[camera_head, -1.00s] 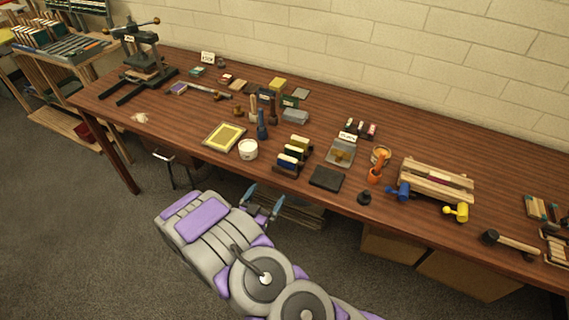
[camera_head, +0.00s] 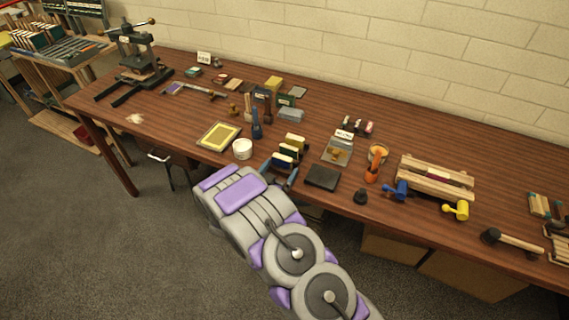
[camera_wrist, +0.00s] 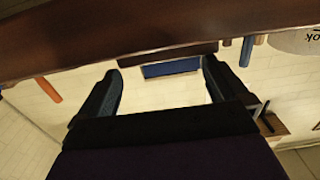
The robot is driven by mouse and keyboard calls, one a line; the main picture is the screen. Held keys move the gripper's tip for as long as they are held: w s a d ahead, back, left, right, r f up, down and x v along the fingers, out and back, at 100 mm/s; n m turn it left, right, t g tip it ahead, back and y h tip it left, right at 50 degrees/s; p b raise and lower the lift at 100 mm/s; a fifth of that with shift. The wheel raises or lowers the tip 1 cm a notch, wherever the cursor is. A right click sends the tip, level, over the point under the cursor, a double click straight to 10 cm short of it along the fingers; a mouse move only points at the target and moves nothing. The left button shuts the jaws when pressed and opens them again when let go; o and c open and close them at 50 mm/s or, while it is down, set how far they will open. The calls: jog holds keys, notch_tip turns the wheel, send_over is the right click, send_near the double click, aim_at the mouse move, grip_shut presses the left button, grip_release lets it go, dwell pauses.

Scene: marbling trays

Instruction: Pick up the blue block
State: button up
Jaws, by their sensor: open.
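The blue block (camera_head: 283,161) is the nearest of several blocks in a small dark rack at the front edge of the table; yellow and cream ones are behind it. In the wrist view the blue block (camera_wrist: 170,68) shows as a flat blue bar between the two fingers, ahead of them. My gripper (camera_head: 279,169) is at the table's front edge, just in front of the rack. In the wrist view my gripper (camera_wrist: 162,80) is open and empty, its fingers spread wider than the block. The block's lower part is hidden in the head view.
A white tub (camera_head: 242,149) stands left of the rack and a dark flat slab (camera_head: 322,178) lies to its right. A yellow-framed tray (camera_head: 219,136) lies farther left. An orange-handled tool (camera_head: 372,168) stands farther right.

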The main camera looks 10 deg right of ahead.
aim_at(281, 162)
jog(key=w+b, duration=0.1)
jog(key=w, duration=0.2)
jog(key=shift+w+d+r, duration=0.1)
jog(key=shift+d+r, duration=0.05)
jog(key=shift+b+x, duration=0.35)
jog(key=shift+x, duration=0.4)
jog(key=shift+d, duration=0.6)
jog(key=shift+a, duration=0.55)
jog(key=c, duration=0.7)
jog(key=shift+d, duration=0.1)
jog(key=shift+c, duration=0.7)
jog(key=shift+d+r, duration=0.1)
jog(key=shift+d, duration=0.2)
jog(key=shift+a+r, duration=0.1)
jog(key=shift+r, duration=0.35)
jog(key=r, duration=0.1)
jog(key=r+p, duration=0.1)
jog(key=shift+s+a+r+p, duration=0.3)
jog(key=shift+a+r+p, duration=0.05)
jog(key=shift+r, duration=0.05)
jog(key=s+a+p, duration=0.1)
jog(key=s+a, duration=0.1)
jog(key=s, duration=0.5)
jog(key=s+a+r+p, duration=0.1)
jog(key=s+a, duration=0.2)
jog(key=s, duration=0.4)
jog(key=shift+s, duration=0.2)
